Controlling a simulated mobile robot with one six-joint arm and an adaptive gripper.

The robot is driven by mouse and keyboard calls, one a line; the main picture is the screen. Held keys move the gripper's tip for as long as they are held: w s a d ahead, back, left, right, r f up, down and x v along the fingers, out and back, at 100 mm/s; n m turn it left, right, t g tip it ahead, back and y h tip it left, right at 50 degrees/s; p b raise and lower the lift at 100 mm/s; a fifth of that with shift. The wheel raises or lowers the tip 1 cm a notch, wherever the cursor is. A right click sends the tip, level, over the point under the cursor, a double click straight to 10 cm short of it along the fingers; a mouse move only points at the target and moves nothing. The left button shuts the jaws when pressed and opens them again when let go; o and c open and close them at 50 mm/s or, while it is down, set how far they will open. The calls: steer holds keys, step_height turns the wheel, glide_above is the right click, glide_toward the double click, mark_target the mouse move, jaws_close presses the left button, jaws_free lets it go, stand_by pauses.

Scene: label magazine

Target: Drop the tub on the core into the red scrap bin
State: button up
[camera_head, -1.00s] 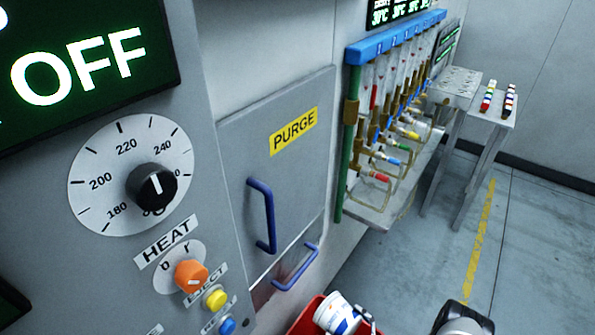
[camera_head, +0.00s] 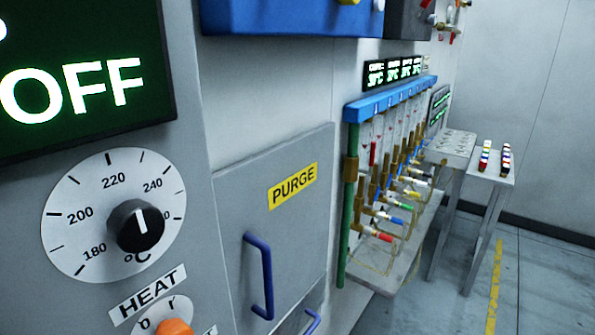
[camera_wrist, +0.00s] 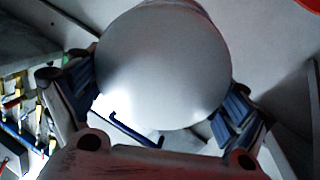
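The tub (camera_wrist: 162,70) shows in the wrist view as a large pale round face filling the middle. My gripper (camera_wrist: 157,98) has its blue finger pads against the left and right sides of the tub, so it is shut on it. Neither the tub nor my gripper is in the head view now. The red scrap bin is outside the head view. A bit of red edge shows at the top right of the wrist view, too little to tell what it is. I cannot make out the core.
The grey machine panel has a temperature dial (camera_head: 114,214) and an orange heat knob (camera_head: 175,327). The purge door (camera_head: 288,225) has a blue handle (camera_head: 261,275) sticking out. A rack of valves (camera_head: 385,185) and a small table (camera_head: 497,170) stand beyond. Floor at right is clear.

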steer(key=shift+o, duration=0.5)
steer(key=shift+s+d, duration=0.35)
steer(key=v, duration=1.1)
